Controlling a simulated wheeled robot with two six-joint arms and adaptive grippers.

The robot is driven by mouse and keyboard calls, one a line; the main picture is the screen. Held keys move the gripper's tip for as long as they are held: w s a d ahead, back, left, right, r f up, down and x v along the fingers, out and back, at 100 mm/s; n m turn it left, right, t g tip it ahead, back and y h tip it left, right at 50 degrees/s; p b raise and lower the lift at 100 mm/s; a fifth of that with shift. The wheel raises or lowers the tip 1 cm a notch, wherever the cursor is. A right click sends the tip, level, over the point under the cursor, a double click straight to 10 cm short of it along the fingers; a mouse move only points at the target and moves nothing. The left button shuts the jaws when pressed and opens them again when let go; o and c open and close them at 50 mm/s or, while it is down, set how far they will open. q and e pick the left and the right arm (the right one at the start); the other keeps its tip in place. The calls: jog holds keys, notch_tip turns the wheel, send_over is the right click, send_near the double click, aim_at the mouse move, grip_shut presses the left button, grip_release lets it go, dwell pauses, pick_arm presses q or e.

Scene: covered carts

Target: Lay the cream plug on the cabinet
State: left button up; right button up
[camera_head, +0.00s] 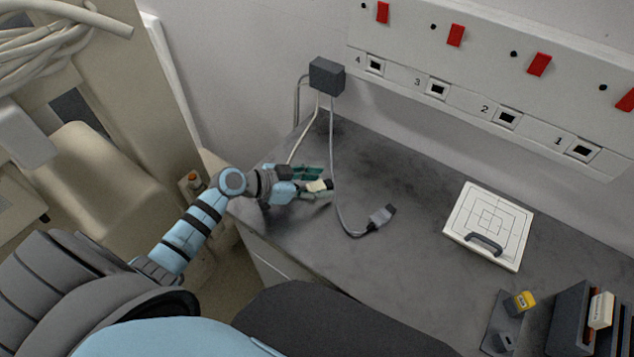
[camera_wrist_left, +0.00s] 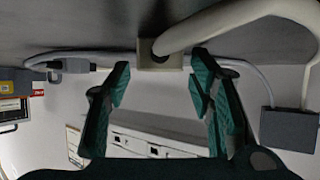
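The cream plug (camera_head: 319,186) is at the left part of the grey cabinet top (camera_head: 410,170). In the left wrist view the cream plug (camera_wrist_left: 160,54) shows against the cabinet surface, its thick cream cable curving to the right. My left gripper (camera_head: 312,181) reaches in low over the cabinet's left side. In the wrist view its green fingertips (camera_wrist_left: 160,72) stand apart on either side of the plug, with narrow gaps visible. The fingers partly hide the plug in the head view; whether it rests on the surface is unclear. My right gripper is not in view.
A grey plug (camera_head: 381,217) on a grey cable lies right of my gripper. A dark box (camera_head: 327,76) is on the wall behind. A white panel with a handle (camera_head: 490,225) lies farther right. Numbered sockets (camera_head: 437,90) line the wall.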

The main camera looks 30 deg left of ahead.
pick_arm(q)
jog(key=v, duration=1.1)
jog(key=shift+s+a+f, duration=0.1)
jog(key=shift+s+a, duration=0.05)
jog(key=shift+s, duration=0.05)
jog(key=shift+s+a+r, duration=0.2)
jog(key=shift+s+r, duration=0.05)
